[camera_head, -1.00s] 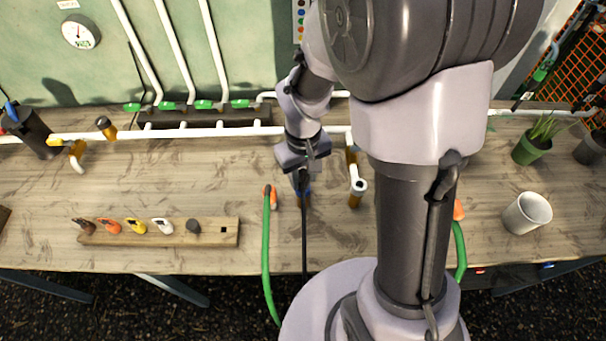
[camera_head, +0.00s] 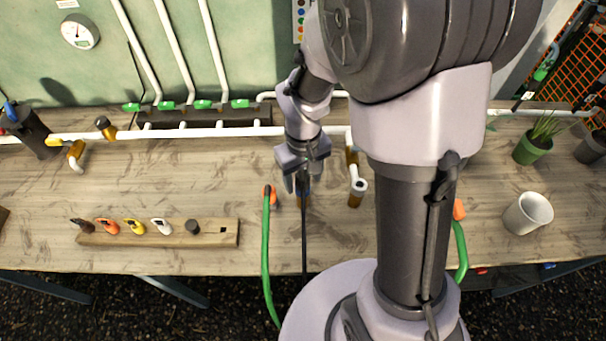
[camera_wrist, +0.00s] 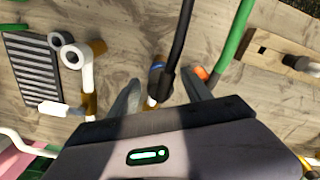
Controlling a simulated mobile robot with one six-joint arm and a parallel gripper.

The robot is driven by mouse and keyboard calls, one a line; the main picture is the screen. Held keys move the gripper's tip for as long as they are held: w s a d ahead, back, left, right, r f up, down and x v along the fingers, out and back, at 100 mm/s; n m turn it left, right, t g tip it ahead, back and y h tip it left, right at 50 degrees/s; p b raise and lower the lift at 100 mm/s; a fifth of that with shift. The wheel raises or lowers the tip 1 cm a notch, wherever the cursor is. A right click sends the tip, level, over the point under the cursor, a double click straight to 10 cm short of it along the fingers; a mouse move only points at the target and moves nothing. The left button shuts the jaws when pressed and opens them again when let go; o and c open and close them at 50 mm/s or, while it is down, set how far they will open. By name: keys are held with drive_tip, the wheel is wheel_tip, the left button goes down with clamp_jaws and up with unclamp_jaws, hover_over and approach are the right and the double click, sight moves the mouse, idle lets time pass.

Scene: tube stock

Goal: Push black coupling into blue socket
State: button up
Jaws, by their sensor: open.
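The black coupling (camera_wrist: 162,84) is the end of a black hose (camera_wrist: 183,35) and sits between my open fingers in the wrist view. The blue socket (camera_wrist: 157,67) shows as a blue ring right beside it, partly covered by the coupling. I cannot tell how deep the coupling sits in the socket. My gripper (camera_wrist: 160,95) has its two fingers spread, one on each side of the coupling, with visible gaps. In the head view my gripper (camera_head: 303,183) points down over this spot, and the black hose (camera_head: 304,240) runs from it over the front table edge.
A green hose with an orange end (camera_head: 268,193) stands just left of my gripper. A white pipe elbow on a brass fitting (camera_head: 356,198) stands to the right. A wooden rack (camera_head: 215,238) with several couplings lies at the front left. A white mug (camera_head: 528,213) is far right.

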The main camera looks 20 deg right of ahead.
wheel_tip(320, 180, up, 18)
drive_tip(key=f+p, duration=0.1)
drive_tip(key=p, duration=0.5)
drive_tip(key=s+a+m+t+y+b, duration=0.1)
drive_tip(key=s+a+m+t+b, duration=0.1)
drive_tip(key=s+b, duration=0.3)
drive_tip(key=s+a+f+m+t+y+b, duration=0.1)
drive_tip(key=s+a+m+t+b, duration=0.1)
drive_tip(key=s+b, duration=0.4)
drive_tip(key=shift+s+f+m+t, duration=0.15)
drive_tip(key=shift+s+m+t, duration=0.75)
drive_tip(key=shift+m, duration=0.2)
drive_tip(key=shift+d+f+b, duration=0.1)
drive_tip(key=shift+d+b, duration=0.05)
drive_tip(key=shift+b, duration=0.15)
